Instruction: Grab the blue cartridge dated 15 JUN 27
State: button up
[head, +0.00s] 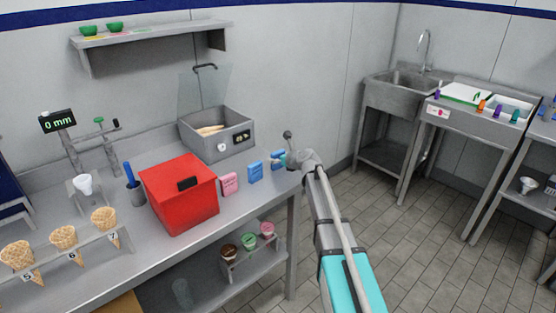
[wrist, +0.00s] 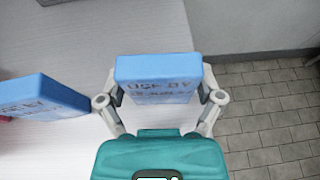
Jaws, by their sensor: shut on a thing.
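My gripper (wrist: 160,98) is shut on a blue cartridge (wrist: 157,68), with one finger on each side of it. Its face shows "USE BY" and a blurred second line that looks like "15 JUN"; I cannot read the year. In the head view this cartridge (head: 278,160) is at the right end of the counter, partly hidden by my gripper (head: 292,159). A second blue cartridge (wrist: 40,105) stands to the left, apart from the held one; its lettering is not readable. It also shows in the head view (head: 255,172).
A pink cartridge (head: 229,184) stands left of the blue ones, beside a red box (head: 180,195). A grey bin (head: 218,135) with an open clear lid is behind. The counter (wrist: 60,150) ends just right of the held cartridge, with tiled floor beyond.

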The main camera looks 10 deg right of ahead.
jog(key=shift+r, duration=0.1)
jog(key=shift+r+p, duration=0.9)
jog(key=shift+p, duration=0.1)
jog(key=s+r+p, duration=1.1)
jog(key=s, duration=0.3)
jog(key=shift+d, duration=0.35)
